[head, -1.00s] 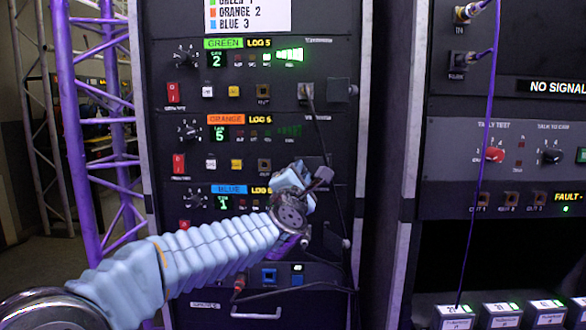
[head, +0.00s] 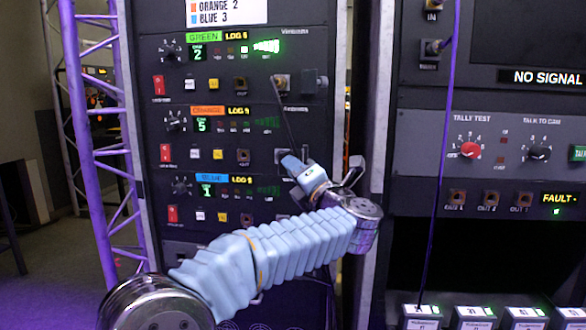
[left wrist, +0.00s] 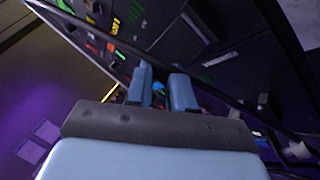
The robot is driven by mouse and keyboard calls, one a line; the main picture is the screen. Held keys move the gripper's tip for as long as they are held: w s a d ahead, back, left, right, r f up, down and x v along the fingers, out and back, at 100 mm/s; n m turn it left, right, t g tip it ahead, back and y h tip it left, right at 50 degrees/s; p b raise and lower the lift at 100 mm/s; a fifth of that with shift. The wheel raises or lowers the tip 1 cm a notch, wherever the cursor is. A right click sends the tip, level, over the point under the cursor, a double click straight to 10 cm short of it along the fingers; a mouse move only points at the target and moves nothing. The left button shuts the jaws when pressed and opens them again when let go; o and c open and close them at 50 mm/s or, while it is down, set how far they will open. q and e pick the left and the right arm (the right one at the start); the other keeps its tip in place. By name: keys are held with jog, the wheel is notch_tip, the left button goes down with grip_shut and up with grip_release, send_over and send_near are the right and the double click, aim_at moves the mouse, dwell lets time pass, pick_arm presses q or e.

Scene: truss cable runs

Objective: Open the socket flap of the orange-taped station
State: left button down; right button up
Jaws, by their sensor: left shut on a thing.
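The orange-taped station (head: 208,111) is the middle row of the black rack, with a green digit 5. Its socket area (head: 279,156), at the right of that row, is partly covered by my left gripper (head: 297,168). In the left wrist view the two fingers (left wrist: 160,88) stand close together, tips near the dark panel. They are shut on a small part that is mostly hidden, which looks like the flap's edge. The flap's angle cannot be told. My right gripper is in neither view.
Above, the green station (head: 201,37) has a plug in its socket (head: 281,84) and a flap standing at its right (head: 315,82). Its black cable (head: 289,120) hangs down to my fingers. The blue station (head: 212,178) is below. A purple truss (head: 92,150) stands left.

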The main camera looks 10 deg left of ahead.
pick_arm(q)
jog(key=shift+d+n+g+y, duration=0.3)
jog(key=shift+g+y, duration=0.2)
jog(key=c, duration=1)
grip_release()
jog(key=b+v, duration=0.3)
jog(key=v, duration=1.1)
jog(key=shift+w, duration=0.15)
